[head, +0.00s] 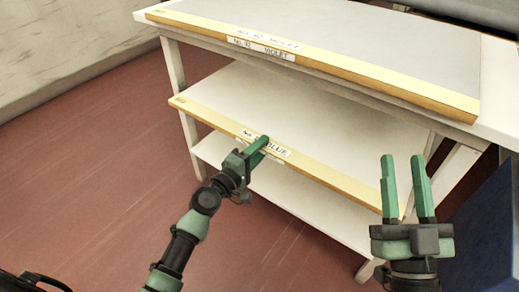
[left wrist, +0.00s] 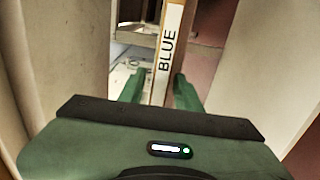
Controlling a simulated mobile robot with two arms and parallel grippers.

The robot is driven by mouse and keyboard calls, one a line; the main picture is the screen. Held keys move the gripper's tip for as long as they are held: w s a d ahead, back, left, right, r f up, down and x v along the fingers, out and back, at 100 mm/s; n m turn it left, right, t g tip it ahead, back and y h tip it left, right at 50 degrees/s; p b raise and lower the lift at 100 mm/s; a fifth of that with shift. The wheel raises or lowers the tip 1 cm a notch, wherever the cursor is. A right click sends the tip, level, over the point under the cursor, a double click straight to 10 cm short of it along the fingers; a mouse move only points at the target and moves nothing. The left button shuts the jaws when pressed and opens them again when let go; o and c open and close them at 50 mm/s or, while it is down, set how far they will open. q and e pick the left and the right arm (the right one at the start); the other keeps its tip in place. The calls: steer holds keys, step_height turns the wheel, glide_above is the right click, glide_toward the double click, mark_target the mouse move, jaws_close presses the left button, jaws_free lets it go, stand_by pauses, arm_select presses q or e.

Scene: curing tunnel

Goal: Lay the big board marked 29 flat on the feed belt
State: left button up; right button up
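A big board with a yellow front edge (head: 325,172) lies flat on the middle shelf. Its label reads "BLUE"; my left gripper hides most of the number in the head view, so I cannot read 29. The label also shows upright in the left wrist view (left wrist: 170,50). My left gripper (head: 258,144) is at this front edge, fingers apart, with the edge between or just beyond the fingertips; I see no clear grip. My right gripper (head: 404,160) is open and empty, to the right in front of the shelves. I cannot make out the feed belt for certain.
Another big board (head: 330,35), labelled "No. 92 VIOLET", lies on the top shelf above. A lower white shelf (head: 220,150) looks empty. A dark blue panel (head: 485,225) stands at the right. The red floor (head: 75,150) is clear at the left.

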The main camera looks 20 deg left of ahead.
arm_select(q)
jaws_close()
stand_by(1.4)
